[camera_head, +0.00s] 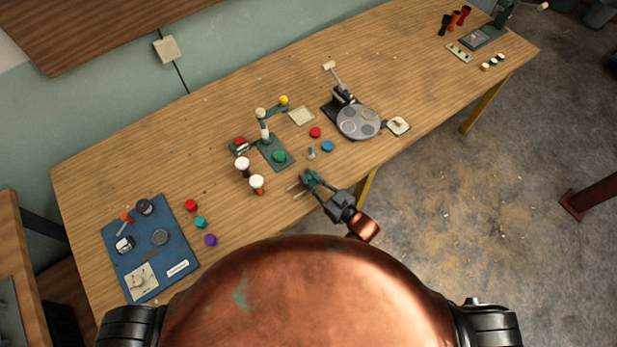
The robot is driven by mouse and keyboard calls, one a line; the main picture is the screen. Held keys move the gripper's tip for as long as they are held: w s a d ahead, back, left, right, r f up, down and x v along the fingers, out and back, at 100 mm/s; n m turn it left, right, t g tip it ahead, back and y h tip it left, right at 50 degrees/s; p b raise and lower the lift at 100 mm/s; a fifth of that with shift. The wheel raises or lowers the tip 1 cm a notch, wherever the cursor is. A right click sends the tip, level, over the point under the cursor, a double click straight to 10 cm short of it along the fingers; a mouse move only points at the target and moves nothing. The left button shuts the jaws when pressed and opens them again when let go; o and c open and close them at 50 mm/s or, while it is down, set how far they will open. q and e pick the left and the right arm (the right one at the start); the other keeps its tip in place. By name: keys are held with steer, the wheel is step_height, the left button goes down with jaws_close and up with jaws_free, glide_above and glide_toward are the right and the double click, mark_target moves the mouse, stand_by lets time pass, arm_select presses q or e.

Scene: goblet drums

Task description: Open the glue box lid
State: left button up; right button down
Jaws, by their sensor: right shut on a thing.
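No box is plainly marked as glue. A small cream square piece with a knob-like top (400,124) sits beside the round grey plate, near the front edge of the table; I cannot tell whether it is the glue box lid. My right gripper (298,187) is over the front edge of the table, in front of the green stand and well left of the cream piece. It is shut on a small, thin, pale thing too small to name. My left gripper is not in view.
A green stand (273,152), white-topped goblet drums (257,183) and coloured discs (328,146) are close to my right gripper. The round grey plate (372,122) stands to its right. A blue mat (178,228) with tools lies at left. The table's right stretch is mostly clear.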

steer(key=s+a, duration=0.1)
steer(key=s+a+p, duration=0.1)
steer(key=a, duration=0.1)
steer(key=s+a, duration=0.1)
steer(key=a, duration=0.1)
steer(key=shift+s+p, duration=0.3)
steer(key=shift+p, duration=0.05)
steer(key=c, duration=1.8)
jaws_free()
steer(key=shift+c, duration=0.2)
steer(key=shift+d, duration=0.15)
steer(key=v, duration=1.2)
